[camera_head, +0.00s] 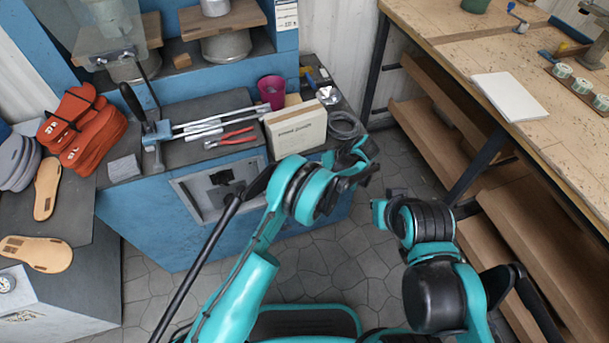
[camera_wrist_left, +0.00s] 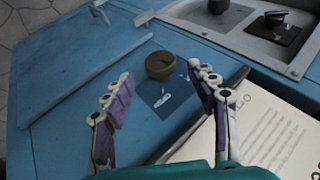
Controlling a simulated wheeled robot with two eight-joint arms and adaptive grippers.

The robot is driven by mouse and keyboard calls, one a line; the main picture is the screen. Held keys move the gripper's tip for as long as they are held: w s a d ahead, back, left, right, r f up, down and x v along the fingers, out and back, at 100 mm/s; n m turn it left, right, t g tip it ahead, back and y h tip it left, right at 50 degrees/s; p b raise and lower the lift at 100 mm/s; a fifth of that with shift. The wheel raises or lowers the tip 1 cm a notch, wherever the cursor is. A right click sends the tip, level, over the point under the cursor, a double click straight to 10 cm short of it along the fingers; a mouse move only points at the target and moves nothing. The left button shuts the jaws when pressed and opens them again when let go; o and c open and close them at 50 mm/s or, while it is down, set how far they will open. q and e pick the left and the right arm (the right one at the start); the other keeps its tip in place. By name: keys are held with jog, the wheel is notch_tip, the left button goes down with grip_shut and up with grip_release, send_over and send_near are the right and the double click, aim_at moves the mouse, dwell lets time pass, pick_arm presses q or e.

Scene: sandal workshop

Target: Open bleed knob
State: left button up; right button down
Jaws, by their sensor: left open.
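The bleed knob, a round brownish knob (camera_wrist_left: 159,66), sits on a dark square plate with a small white mark, on a blue panel, in the left wrist view. My left gripper (camera_wrist_left: 158,74) is open, its two purple-padded fingers reaching toward the knob, one on each side in the picture. I cannot tell how far the fingertips are from it, and no contact shows. In the head view my left gripper (camera_head: 360,163) is beside the blue cabinet's right end, and the knob is not visible there. My right gripper (camera_head: 381,212) is partly hidden by its own arm.
A cream box with printing (camera_head: 296,128) stands on the cabinet top close to my left gripper. A grey cable coil (camera_head: 344,125) lies beside it. A black knob (camera_wrist_left: 276,18) is on the grey recessed panel. A wooden workbench (camera_head: 450,40) stands at right.

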pick_arm(q)
jog(key=v, duration=0.8)
jog(key=shift+w+r, duration=0.1)
